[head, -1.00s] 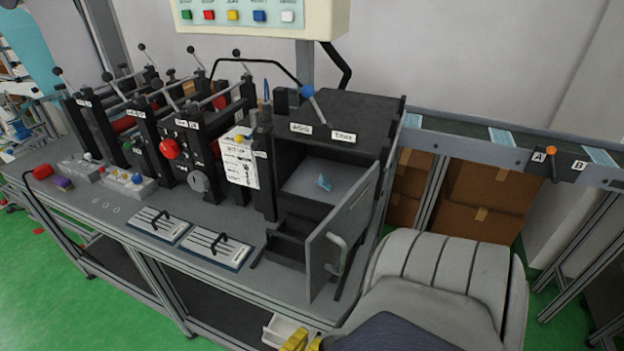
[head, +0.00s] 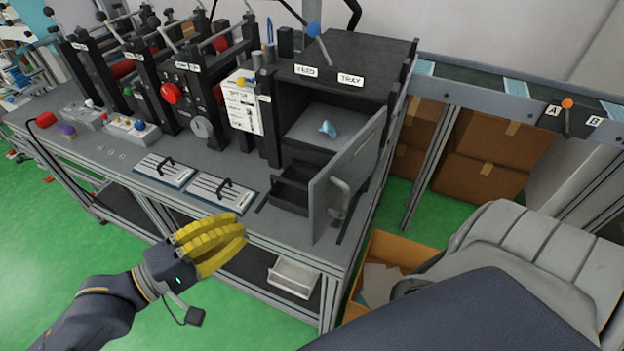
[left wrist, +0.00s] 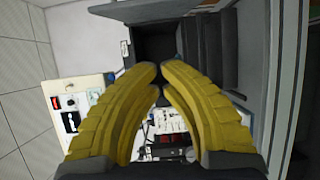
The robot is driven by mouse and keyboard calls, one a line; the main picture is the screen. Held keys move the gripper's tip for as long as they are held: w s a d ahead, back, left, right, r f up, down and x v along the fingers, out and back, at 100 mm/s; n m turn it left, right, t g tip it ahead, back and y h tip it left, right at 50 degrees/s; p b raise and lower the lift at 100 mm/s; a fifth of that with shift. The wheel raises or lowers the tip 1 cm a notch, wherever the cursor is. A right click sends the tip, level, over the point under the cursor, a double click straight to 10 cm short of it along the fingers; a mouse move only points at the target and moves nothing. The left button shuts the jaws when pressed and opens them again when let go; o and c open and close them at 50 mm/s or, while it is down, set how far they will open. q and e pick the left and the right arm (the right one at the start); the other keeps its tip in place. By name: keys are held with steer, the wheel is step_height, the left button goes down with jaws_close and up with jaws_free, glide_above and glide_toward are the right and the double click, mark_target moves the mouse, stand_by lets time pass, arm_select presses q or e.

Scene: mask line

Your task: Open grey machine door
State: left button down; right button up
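The grey machine door (head: 350,185) stands swung open at the front right of the black machine (head: 345,70). A curved grey handle (head: 341,196) is on its outer face. Behind it the compartment is exposed, with a small light-blue piece (head: 327,128) on its grey shelf. My left gripper (head: 242,235) is in front of the bench, to the left of and nearer than the door, apart from it. In the left wrist view its yellow fingers (left wrist: 160,78) curve together with tips nearly meeting and nothing held between them. My right gripper is not in view.
Two white plates with black handles (head: 223,194) lie on the bench (head: 115,160) left of the door. A white bin (head: 293,276) is below. An open cardboard box (head: 395,250) stands on the floor to the right. A conveyor (head: 480,95) runs behind.

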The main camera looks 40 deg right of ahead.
arm_select(q)
steer(key=s+d, duration=0.3)
steer(key=d, duration=0.8)
steer(key=shift+s+r, duration=0.15)
steer(key=shift+r, duration=0.1)
stand_by(0.4)
